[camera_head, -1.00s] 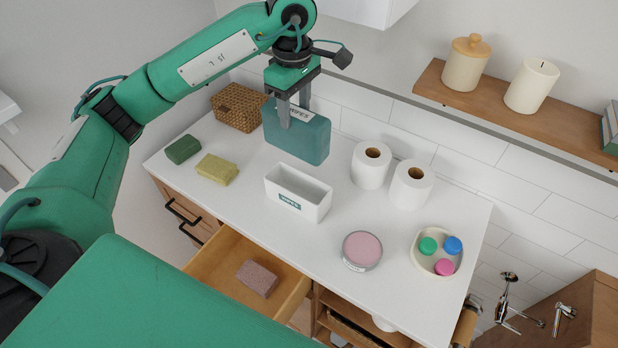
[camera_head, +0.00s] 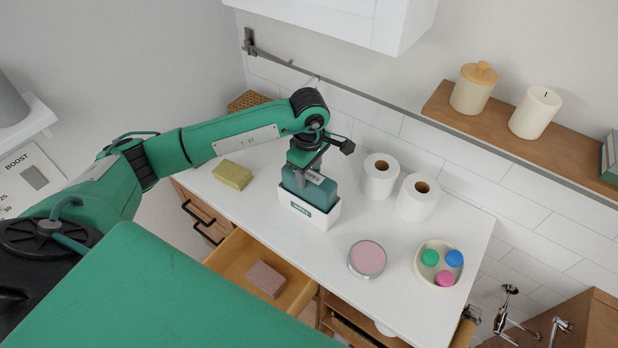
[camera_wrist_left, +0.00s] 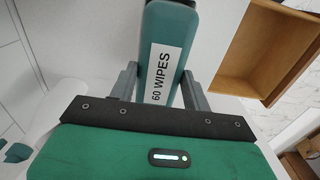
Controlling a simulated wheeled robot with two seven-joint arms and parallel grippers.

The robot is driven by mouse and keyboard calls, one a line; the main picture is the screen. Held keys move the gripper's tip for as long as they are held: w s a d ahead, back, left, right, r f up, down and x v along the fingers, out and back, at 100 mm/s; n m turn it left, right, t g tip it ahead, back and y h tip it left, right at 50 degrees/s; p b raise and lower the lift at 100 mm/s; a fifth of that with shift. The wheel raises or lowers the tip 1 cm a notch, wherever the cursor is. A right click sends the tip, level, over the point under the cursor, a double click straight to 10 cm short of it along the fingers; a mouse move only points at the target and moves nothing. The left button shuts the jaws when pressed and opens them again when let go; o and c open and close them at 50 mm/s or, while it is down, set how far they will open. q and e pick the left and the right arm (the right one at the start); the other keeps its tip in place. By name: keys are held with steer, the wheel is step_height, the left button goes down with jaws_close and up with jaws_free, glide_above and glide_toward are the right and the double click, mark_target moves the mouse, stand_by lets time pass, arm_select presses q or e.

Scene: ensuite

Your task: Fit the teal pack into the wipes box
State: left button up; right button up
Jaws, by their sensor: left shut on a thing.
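The teal pack (camera_head: 318,189) is upright, its lower part inside the white wipes box (camera_head: 309,215) on the counter. Its upper part stands out above the rim. My left gripper (camera_head: 303,172) is above the box, shut on the top of the pack. In the left wrist view the pack (camera_wrist_left: 166,45) with its "60 WIPES" label lies between the two fingers of the gripper (camera_wrist_left: 160,85). How deep the pack sits inside is hidden by the box's front wall. My right gripper is not in view.
Two toilet rolls (camera_head: 379,178) stand right of the box. A pink-topped round tin (camera_head: 367,259) and a tray (camera_head: 422,270) with coloured caps are further right. A yellow-green sponge (camera_head: 233,174) is at left. An open drawer (camera_head: 236,256) holds a brownish-pink block (camera_head: 265,279).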

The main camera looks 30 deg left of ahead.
arm_select(q)
step_height(320, 180, down, 3)
steer(key=shift+f+p, duration=0.2)
steer(key=shift+p, duration=0.55)
steer(key=shift+f, duration=0.25)
steer(key=shift+f, duration=0.15)
steer(key=shift+f+b, duration=0.1)
steer(key=shift+b, duration=0.2)
steer(key=o, duration=1.5)
